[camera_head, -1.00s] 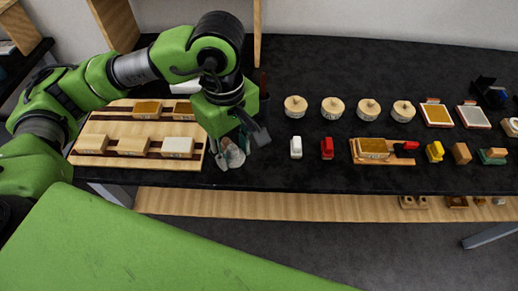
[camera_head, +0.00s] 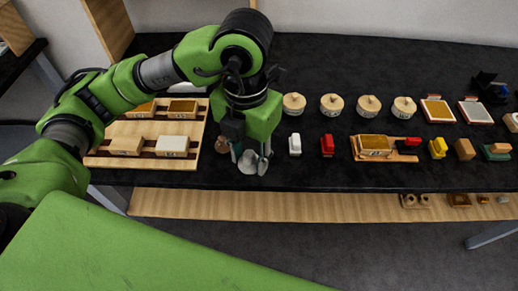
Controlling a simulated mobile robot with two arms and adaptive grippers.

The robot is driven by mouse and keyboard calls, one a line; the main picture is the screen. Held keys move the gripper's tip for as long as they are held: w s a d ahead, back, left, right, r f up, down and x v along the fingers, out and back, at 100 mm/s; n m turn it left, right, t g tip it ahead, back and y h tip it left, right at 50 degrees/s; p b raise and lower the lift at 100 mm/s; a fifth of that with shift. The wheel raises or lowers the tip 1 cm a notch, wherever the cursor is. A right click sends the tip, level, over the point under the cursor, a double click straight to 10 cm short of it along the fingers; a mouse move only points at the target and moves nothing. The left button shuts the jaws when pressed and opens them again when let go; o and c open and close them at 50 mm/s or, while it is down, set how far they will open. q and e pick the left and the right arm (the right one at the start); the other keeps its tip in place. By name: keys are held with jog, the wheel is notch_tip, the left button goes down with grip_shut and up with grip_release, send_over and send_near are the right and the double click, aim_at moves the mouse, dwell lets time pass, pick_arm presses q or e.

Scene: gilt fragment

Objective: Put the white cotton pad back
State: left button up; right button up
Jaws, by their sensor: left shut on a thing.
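My left gripper (camera_head: 250,160) points down over the dark table, just right of the wooden tray. It is shut on a small pale, whitish thing, which I take to be the white cotton pad (camera_head: 247,163). The fingers and the arm hide part of it, and I cannot tell whether it touches the table. My right gripper is not in view.
A wooden tray (camera_head: 193,150) with several blocks lies at the left. Several round lidded pots (camera_head: 332,105) stand at the back. White (camera_head: 295,145) and red (camera_head: 327,146) pieces and a wooden box (camera_head: 375,145) are to the right.

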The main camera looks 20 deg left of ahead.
pick_arm(q)
jog(key=shift+n, duration=0.3)
jog(key=shift+w+f, duration=0.15)
jog(key=shift+w, duration=0.1)
jog(key=w+f+p, duration=0.1)
jog(key=w+f, duration=0.1)
jog(key=w, duration=0.2)
jog(key=w+a+f+p, duration=0.1)
jog(key=w+f, duration=0.2)
jog(key=w, duration=0.1)
jog(key=w+a+f+p, duration=0.1)
jog(key=w+f, duration=0.2)
jog(key=w, duration=0.1)
jog(key=shift+a+f+p, duration=0.1)
jog(key=shift+f+p, duration=0.05)
jog(key=shift+p, duration=0.15)
jog(key=shift+w+a+f, duration=0.1)
jog(key=shift+w+f, duration=0.35)
jog(key=shift+f, duration=0.1)
notch_tip(320, 180, down, 3)
jog(key=shift+w+r+p, duration=0.1)
jog(key=shift+w+p, duration=0.05)
jog(key=shift+p, duration=0.85)
jog(key=shift+f, duration=0.3)
jog(key=shift+f, duration=0.1)
